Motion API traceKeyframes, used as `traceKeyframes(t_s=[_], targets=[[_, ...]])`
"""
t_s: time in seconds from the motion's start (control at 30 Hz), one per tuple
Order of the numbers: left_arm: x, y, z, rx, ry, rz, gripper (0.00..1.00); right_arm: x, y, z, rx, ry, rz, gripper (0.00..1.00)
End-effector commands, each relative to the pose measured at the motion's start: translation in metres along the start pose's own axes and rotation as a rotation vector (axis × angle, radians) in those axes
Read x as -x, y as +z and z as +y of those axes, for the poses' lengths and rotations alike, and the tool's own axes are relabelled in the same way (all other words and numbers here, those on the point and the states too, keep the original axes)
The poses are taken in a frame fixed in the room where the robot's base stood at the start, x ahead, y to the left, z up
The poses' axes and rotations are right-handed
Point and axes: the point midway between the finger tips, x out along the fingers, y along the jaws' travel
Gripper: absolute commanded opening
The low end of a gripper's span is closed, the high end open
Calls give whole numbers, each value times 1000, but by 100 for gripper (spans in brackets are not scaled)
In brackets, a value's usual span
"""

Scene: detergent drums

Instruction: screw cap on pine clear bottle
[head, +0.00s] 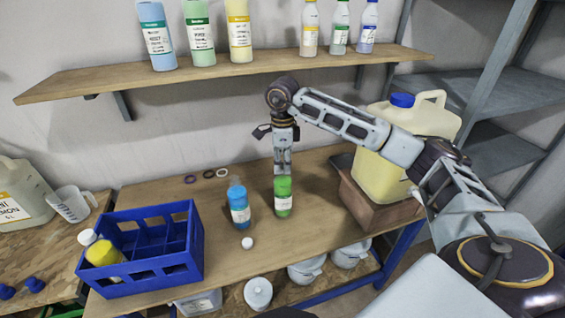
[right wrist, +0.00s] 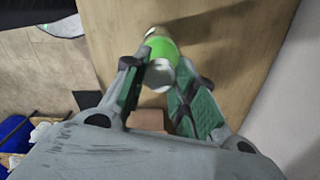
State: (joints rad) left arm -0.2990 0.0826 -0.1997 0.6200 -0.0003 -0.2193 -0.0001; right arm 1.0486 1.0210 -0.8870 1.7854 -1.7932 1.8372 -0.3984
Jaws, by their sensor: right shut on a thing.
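A small bottle with green contents and a green label (head: 283,198) stands upright on the wooden table; it is likely the pine bottle. It also shows in the right wrist view (right wrist: 163,47). My right gripper (head: 283,170) points straight down over it. Its fingers are closed around a pale round piece (right wrist: 158,76) at the bottle's top, which looks like a cap. The fingers hide the neck, so I cannot tell how the cap sits on it. A loose white cap (head: 247,243) lies on the table. My left gripper is not in view.
A blue bottle (head: 239,203) stands just left of the green one. A blue crate (head: 178,265) holding a yellow-bodied bottle stands at the left. A yellow jug (head: 385,175) in a brown box (head: 364,207) is at the right. A shelf (head: 110,75) with several bottles runs above.

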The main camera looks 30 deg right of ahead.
Motion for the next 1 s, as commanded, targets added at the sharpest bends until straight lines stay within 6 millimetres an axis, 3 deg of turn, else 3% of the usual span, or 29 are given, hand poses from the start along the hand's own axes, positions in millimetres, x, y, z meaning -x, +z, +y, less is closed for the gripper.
traceKeyframes(t_s=[0.67, 1.0], targets=[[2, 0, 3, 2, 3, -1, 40, -3, 0, 1, -113, 4, 4, 1], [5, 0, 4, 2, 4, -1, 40, -3, 0, 1, -293, 4, 5, 1]])
